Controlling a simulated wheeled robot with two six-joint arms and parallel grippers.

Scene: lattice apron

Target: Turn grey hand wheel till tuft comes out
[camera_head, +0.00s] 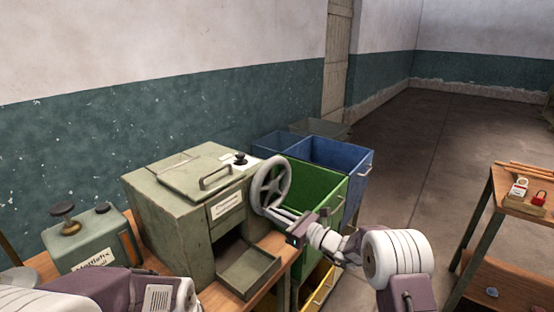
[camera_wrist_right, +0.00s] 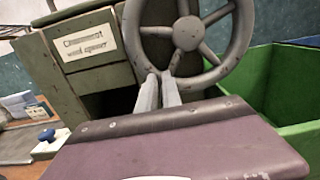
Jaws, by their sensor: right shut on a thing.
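The grey hand wheel (camera_head: 271,184) stands upright on the right side of a green machine (camera_head: 165,215). It fills the top of the right wrist view (camera_wrist_right: 187,33). My right gripper (camera_head: 284,213) is at the lower part of the wheel, its two pale fingers (camera_wrist_right: 158,88) shut on the wheel's rim. The machine has a dark opening at its front with a tray (camera_head: 250,272) below it. The tray looks empty, and no tuft shows. The inside of the opening is dark. My left arm shows at the lower left, but its gripper is out of view.
Green (camera_head: 318,190) and blue (camera_head: 338,155) bins stand close behind and right of the wheel, with a yellow bin (camera_head: 318,285) below. A green box (camera_head: 90,245) with a knob stands left of the machine. A wooden table (camera_head: 525,207) is at far right, with open floor between.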

